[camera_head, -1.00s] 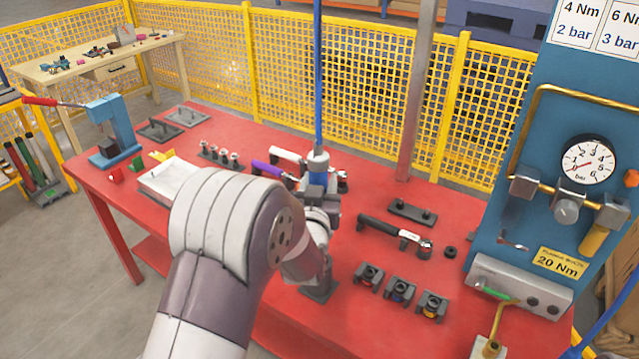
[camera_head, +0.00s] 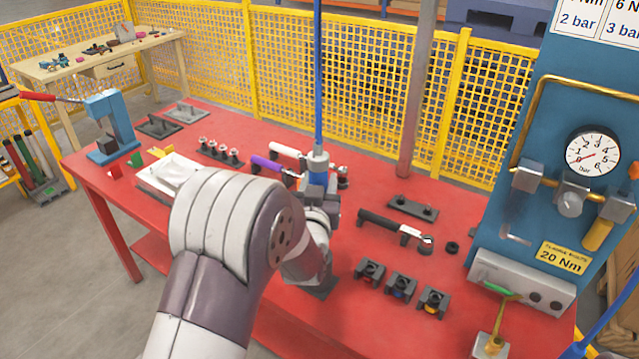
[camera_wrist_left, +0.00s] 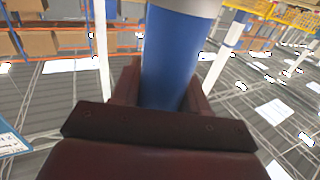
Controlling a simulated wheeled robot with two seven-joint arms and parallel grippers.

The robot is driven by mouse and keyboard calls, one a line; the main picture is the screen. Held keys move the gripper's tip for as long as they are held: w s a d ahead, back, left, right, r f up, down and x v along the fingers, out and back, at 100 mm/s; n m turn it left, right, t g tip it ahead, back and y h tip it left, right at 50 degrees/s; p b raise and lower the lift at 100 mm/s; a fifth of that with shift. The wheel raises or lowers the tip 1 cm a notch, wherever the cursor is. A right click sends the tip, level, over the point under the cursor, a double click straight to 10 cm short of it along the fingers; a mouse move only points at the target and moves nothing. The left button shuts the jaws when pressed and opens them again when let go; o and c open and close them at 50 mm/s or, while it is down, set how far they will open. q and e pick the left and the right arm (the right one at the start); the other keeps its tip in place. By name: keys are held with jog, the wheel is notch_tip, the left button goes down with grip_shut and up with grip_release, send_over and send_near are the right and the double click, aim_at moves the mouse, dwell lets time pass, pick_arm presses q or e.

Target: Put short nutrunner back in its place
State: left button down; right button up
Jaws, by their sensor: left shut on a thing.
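The nutrunner has a white top and blue body (camera_head: 318,170) and stands upright at the middle of the head view, on a blue hose that runs straight up. Its blue body (camera_wrist_left: 176,55) fills the middle of the left wrist view, between the two jaws. My left gripper (camera_head: 319,188) is shut on it above the red table. My own wrist and forearm hide the lower part of the tool and much of the gripper. My right gripper is not in view.
The red table (camera_head: 455,205) bears a black-handled wrench (camera_head: 388,224), a purple-handled wrench (camera_head: 268,166), three dark socket holders with a blue-ringed one (camera_head: 400,285), and a white tray (camera_head: 158,178). A blue panel with a gauge (camera_head: 592,155) stands at right. Yellow mesh fencing (camera_head: 370,90) runs behind.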

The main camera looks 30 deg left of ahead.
pick_arm(q)
jog(key=shift+f+b, duration=3.4)
jog(key=shift+f, duration=0.1)
dwell(0.5)
jog(key=shift+c, duration=2.4)
grip_release()
jog(key=shift+f, duration=0.2)
jog(key=shift+s+d, duration=0.1)
jog(key=shift+s, duration=0.15)
jog(key=v, duration=1.2)
